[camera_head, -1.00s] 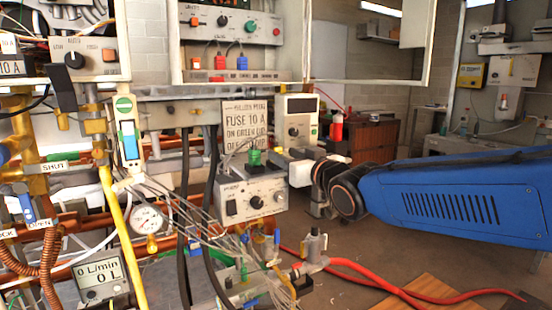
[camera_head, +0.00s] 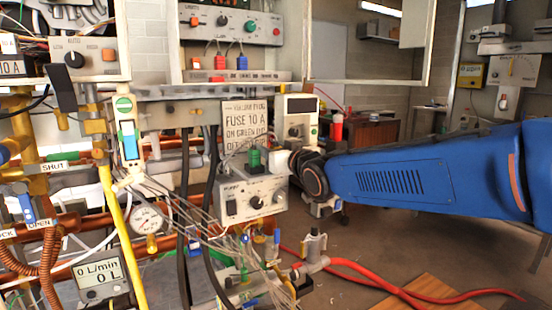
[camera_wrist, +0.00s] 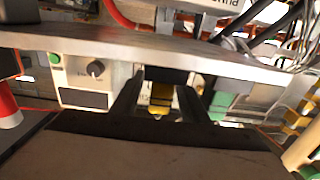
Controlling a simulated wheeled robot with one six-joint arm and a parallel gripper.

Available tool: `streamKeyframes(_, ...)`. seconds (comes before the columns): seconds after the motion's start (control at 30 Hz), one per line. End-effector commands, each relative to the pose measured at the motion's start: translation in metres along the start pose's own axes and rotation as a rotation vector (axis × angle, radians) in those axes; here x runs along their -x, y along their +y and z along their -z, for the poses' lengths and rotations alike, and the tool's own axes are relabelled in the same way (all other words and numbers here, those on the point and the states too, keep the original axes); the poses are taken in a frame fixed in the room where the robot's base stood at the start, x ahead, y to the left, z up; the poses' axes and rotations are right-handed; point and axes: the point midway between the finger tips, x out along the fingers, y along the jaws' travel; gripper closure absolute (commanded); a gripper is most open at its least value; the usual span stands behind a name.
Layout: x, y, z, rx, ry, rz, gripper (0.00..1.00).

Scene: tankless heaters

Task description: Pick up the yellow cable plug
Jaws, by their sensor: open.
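In the wrist view the yellow cable plug (camera_wrist: 160,96) hangs below a dark block, under a grey ledge (camera_wrist: 150,45). My gripper (camera_wrist: 162,104) is open, with one dark finger on each side of the plug. I cannot tell whether either finger touches it. In the head view my blue arm reaches in from the right and its dark wrist ends beside the grey control box (camera_head: 252,197). The fingers and the plug cannot be made out there.
A white panel with a dark knob (camera_wrist: 96,69) lies left of the fingers in the wrist view. In the head view thin wires and pipes crowd the left, with a gauge (camera_head: 147,217). A red hose (camera_head: 380,285) lies on the floor. Open floor is at the right.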

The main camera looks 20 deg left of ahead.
Motion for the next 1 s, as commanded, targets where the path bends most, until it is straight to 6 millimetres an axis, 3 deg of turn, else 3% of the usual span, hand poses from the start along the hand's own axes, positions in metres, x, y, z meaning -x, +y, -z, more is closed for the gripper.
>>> streamKeyframes(0.1, 0.000, 0.000, 0.000, 0.000, 0.000, 0.000, 0.62)
streamKeyframes(0.27, 0.000, 0.000, 0.000, 0.000, 0.000, 0.000, 1.00)
streamKeyframes(0.67, 0.000, 0.000, 0.007, -0.001, 0.001, 0.000, 1.00)
streamKeyframes(1.0, 0.000, 0.000, 0.066, 0.000, 0.004, 0.001, 1.00)
